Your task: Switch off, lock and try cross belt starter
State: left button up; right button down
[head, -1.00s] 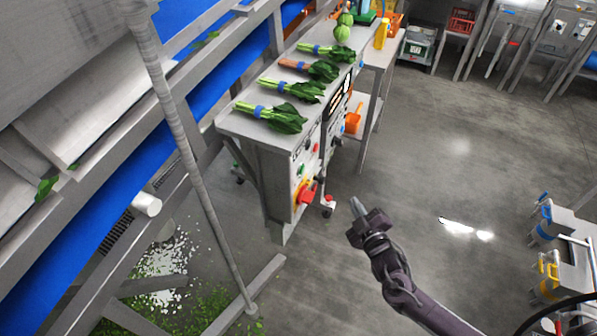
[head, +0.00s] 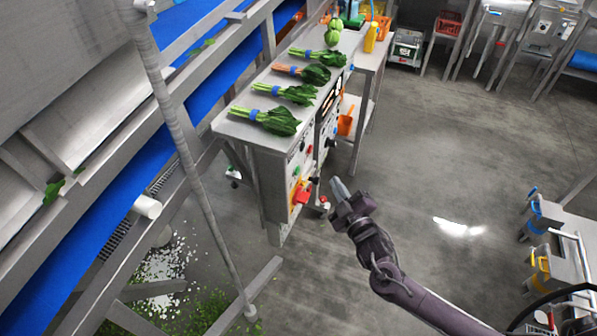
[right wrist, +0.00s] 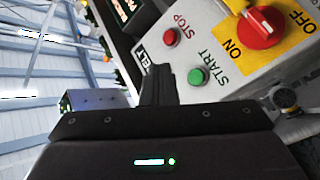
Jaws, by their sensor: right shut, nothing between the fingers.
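The starter panel (head: 283,205) is on the end of the grey cabinet. It has a red rotary handle (head: 303,192) on a yellow plate, also in the right wrist view (right wrist: 262,27), with ON and OFF printed beside it. There the green START button (right wrist: 196,76) and the red STOP button (right wrist: 170,37) also show. Which mark the handle points to I cannot tell for sure. My right gripper (head: 338,188) is shut and empty, just right of the panel; its fingers (right wrist: 158,85) hide part of the label. My left gripper is not in view. I cannot make out a lock.
Tied bunches of greens (head: 265,120) lie on the cabinet top. A slanted grey post (head: 195,180) and the blue belt (head: 65,265) are at left. Green scraps litter the floor below. The middle floor is clear.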

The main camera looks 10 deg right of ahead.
aim_at(297, 170)
jog(key=w+a+b, duration=0.2)
jog(key=w+a, duration=0.2)
jog(key=a, duration=0.2)
jog(key=shift+w+a, duration=0.1)
dwell(2.0)
jog(key=shift+w+a+b, duration=0.2)
jog(key=shift+a+b, duration=0.05)
jog(key=shift+b, duration=0.05)
jog(key=shift+w+a, duration=0.25)
jog(key=shift+a, duration=0.15)
dwell(0.8)
jog(key=shift+s+d, duration=0.5)
jog(key=shift+d, duration=0.2)
jog(key=shift+p, duration=0.3)
